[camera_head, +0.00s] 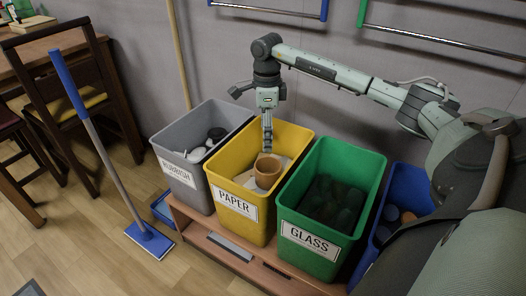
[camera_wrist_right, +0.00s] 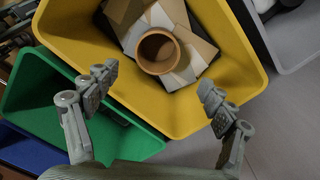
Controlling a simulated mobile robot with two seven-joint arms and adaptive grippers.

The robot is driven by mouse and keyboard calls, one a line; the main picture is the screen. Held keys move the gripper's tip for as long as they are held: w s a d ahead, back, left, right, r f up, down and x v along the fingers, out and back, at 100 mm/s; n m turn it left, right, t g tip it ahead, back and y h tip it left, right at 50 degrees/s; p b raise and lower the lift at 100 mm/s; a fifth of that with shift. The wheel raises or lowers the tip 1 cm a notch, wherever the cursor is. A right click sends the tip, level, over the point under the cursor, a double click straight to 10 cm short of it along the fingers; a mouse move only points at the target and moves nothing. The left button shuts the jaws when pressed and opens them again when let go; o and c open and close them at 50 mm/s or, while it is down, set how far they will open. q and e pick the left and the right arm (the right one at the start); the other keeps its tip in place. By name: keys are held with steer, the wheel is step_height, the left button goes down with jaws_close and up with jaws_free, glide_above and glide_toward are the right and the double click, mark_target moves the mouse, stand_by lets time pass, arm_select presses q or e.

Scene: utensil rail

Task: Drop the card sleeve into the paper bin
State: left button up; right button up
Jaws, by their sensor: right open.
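The card sleeve (camera_head: 268,172) is a short brown open ring inside the yellow paper bin (camera_head: 239,207). It appears to rest upright on the papers there, and it also shows in the right wrist view (camera_wrist_right: 157,70) among flat cards and sheets. My right gripper (camera_head: 267,148) is above the paper bin, pointing down. In the right wrist view its two fingers (camera_wrist_right: 158,92) are spread wide with nothing between them, apart from the sleeve. My left gripper is not in view.
A grey rubbish bin (camera_head: 187,182) stands left of the paper bin, and a green glass bin (camera_head: 310,245) stands right. A blue bin (camera_head: 405,185) is farther right. Rails (camera_head: 435,38) hang on the wall behind.

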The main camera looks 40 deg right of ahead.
step_height(320, 180, up, 11)
stand_by(0.3)
stand_by(0.4)
